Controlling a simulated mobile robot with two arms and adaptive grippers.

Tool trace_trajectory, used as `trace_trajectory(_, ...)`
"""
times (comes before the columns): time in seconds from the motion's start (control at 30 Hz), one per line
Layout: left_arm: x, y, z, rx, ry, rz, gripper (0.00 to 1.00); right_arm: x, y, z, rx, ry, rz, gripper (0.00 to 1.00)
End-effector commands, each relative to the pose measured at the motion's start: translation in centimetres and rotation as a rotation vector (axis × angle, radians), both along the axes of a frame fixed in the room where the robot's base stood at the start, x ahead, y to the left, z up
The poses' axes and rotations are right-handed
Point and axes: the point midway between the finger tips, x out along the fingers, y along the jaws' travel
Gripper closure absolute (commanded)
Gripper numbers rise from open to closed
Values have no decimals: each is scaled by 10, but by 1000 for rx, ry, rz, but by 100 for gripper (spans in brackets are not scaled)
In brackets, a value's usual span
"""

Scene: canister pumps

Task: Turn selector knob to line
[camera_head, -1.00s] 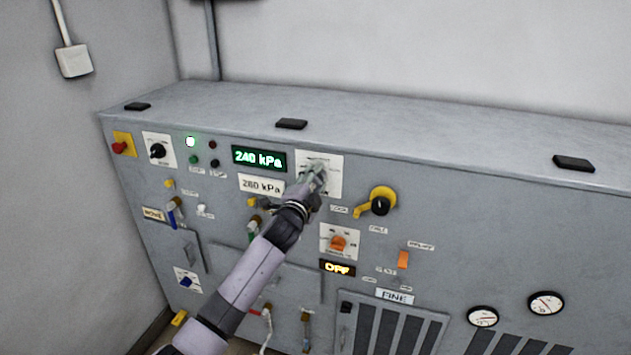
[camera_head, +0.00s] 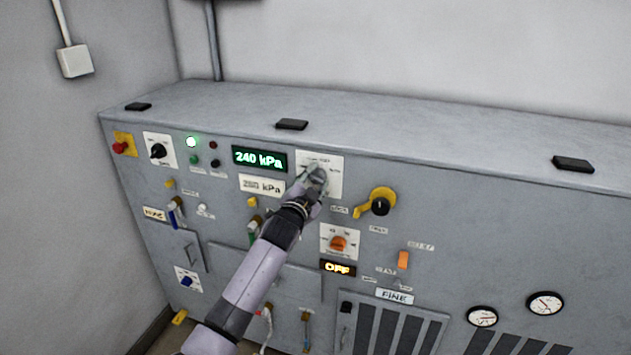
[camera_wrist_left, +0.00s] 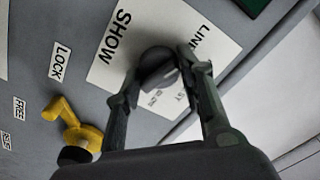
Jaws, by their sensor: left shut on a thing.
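The selector knob (camera_wrist_left: 157,68) is dark grey and round, on a white label plate (camera_wrist_left: 118,62) with the words SHOW and LINE in the left wrist view. My left gripper (camera_wrist_left: 158,76) is shut on the knob, with a finger at each side of it. In the head view the left gripper (camera_head: 316,176) covers the knob and part of the plate (camera_head: 334,176). Some of the plate's print is hidden behind the fingers, and I cannot read the knob's pointer direction. My right gripper is not in view.
A yellow-handled lever (camera_head: 380,203) marked LOCK juts out right of the plate. An orange knob (camera_head: 339,243) sits below, above an OFF display (camera_head: 338,267). A green 240 kPa display (camera_head: 259,158) is at the left. The cabinet top (camera_head: 420,140) is mostly clear.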

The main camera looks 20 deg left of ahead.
Motion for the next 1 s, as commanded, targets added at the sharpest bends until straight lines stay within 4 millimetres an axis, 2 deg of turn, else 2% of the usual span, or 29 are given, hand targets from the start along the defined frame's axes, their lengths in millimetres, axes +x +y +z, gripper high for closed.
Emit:
trace_trajectory(0.27, 0, 0, -2, -5, 5, 1, 92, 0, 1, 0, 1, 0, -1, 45)
trace_trajectory(0.3, 0, 0, -2, -5, 5, 1, 62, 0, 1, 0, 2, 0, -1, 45)
trace_trajectory(0.53, 0, 0, -1, -3, 3, 0, 47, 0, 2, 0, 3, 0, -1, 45)
trace_trajectory(0.87, -1, 0, -1, -1, 1, 0, 45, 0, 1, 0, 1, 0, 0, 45)
trace_trajectory(1.0, -9, 0, -1, -1, 1, 0, 45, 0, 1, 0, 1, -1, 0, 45)
